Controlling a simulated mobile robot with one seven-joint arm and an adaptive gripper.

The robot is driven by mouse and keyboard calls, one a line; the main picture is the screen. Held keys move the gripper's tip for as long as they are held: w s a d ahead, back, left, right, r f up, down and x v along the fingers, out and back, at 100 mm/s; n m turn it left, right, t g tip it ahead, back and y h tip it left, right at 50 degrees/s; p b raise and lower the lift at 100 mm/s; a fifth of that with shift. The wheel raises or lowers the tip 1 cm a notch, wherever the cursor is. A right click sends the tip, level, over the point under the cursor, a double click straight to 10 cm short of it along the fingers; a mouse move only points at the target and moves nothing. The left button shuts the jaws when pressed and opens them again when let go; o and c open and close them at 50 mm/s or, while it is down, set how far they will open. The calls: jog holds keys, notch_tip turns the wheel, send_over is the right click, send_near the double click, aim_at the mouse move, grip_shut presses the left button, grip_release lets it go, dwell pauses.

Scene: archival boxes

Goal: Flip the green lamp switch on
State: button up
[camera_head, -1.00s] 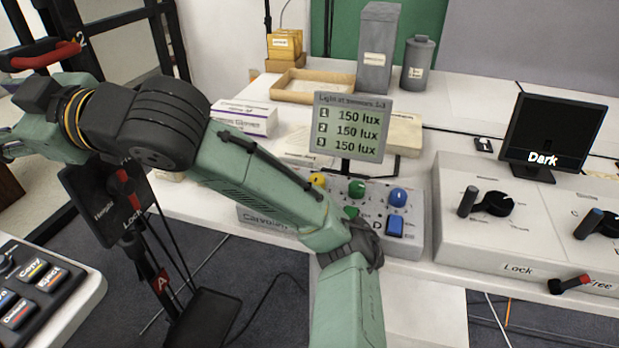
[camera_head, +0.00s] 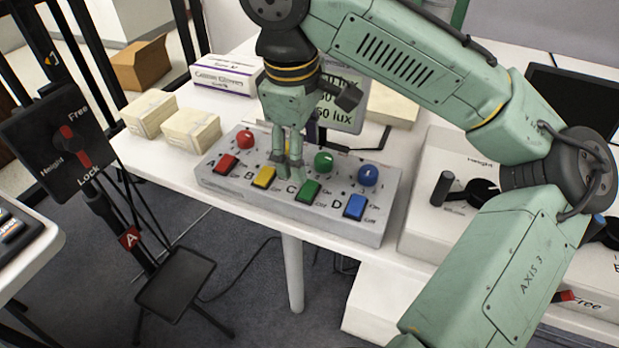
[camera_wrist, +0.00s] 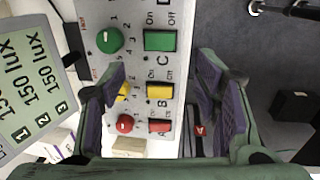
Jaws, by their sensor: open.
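The green switch (camera_head: 308,191), marked C, is a rocker on the grey control box, between the yellow switch (camera_head: 264,177) and the blue switch (camera_head: 355,206). In the wrist view the green switch (camera_wrist: 160,40) lies ahead, beyond the fingertips, with Off and On marked beside it. The green knob (camera_head: 324,161) stands behind it. My gripper (camera_head: 290,172) is open and empty above the box, near the yellow and green switches. In the wrist view my gripper (camera_wrist: 160,78) has its two purple-padded fingers spread either side of the box's controls. I cannot tell which way the green switch is tilted.
A red switch (camera_head: 227,164) and red knob (camera_head: 245,139) are at the box's left, a blue knob (camera_head: 368,175) at its right. The lux display (camera_head: 345,115) stands close behind my gripper. Cream boxes (camera_head: 190,130) lie left. A lever panel (camera_head: 440,230) stands right.

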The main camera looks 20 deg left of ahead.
aim_at(306, 188)
jog(key=f, duration=0.5)
jog(key=w+f, duration=0.1)
jog(key=f, duration=0.2)
jog(key=shift+w+f, duration=0.1)
jog(key=shift+f, duration=0.25)
jog(key=shift+c, duration=0.4)
